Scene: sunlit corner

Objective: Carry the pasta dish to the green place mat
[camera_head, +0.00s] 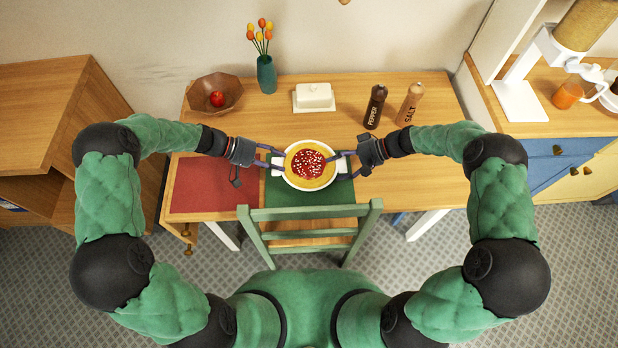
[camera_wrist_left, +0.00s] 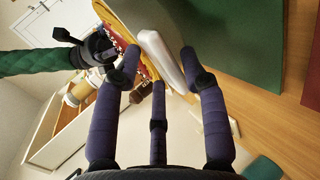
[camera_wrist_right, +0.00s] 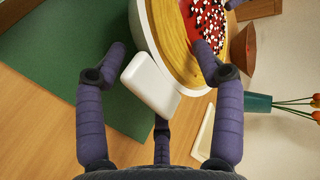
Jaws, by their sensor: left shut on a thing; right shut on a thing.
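The pasta dish (camera_head: 309,165) is a white dish with two side handles, yellow pasta and red sauce with white bits. In the head view it is over the green place mat (camera_head: 290,192); I cannot tell whether it touches the mat. My left gripper (camera_head: 272,160) is shut on the dish's left handle, a white tab in the left wrist view (camera_wrist_left: 160,60). My right gripper (camera_head: 346,164) is shut on the right handle, a white tab in the right wrist view (camera_wrist_right: 152,84). The mat's front part is partly hidden by the chair back.
A red place mat (camera_head: 205,188) lies to the left. A wooden bowl with an apple (camera_head: 216,98), a vase (camera_head: 266,75), a butter dish (camera_head: 314,97), and pepper (camera_head: 375,106) and salt (camera_head: 410,104) mills stand behind. A green chair (camera_head: 310,230) stands in front.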

